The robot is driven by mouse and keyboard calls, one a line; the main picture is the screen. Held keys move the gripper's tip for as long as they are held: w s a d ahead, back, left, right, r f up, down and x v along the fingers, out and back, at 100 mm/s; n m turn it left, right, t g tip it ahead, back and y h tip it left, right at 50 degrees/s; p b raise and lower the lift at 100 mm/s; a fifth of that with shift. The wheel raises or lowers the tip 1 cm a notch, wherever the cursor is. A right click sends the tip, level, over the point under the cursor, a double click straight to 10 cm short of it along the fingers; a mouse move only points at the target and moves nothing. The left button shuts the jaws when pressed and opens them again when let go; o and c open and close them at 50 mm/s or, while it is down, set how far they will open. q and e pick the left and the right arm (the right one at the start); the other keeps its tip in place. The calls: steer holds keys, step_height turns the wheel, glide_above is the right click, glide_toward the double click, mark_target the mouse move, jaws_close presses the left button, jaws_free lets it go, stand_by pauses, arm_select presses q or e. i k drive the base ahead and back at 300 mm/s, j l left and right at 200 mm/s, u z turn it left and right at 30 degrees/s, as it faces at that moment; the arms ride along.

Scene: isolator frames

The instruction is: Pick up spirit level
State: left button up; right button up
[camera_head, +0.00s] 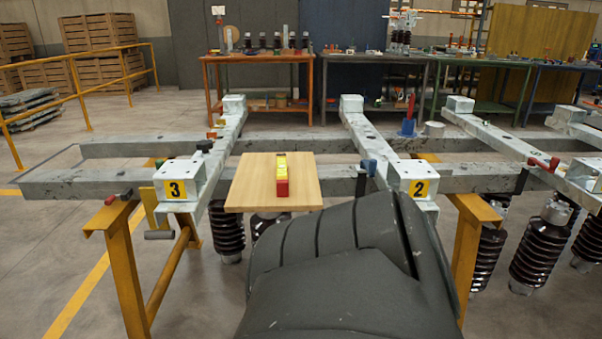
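The spirit level (282,176) lies on a light wooden board (245,187). It looks yellow at its far part and red at its near end, and it points away from me. The board rests across the grey steel frame, between the blocks marked 3 and 2. Nothing touches the level except the board under it. Neither of my grippers shows in the head view. A large dark grey part of my own body fills the lower middle, just in front of the board.
Grey steel beams (100,184) lie on yellow trestles (124,262). A block marked 3 (188,170) stands left of the board and a block marked 2 (400,175) stands right. Dark ribbed insulators (541,246) hang below. Workbenches (263,57) stand behind.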

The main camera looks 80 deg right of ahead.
mark_target(282, 178)
steer(key=z, duration=2.4)
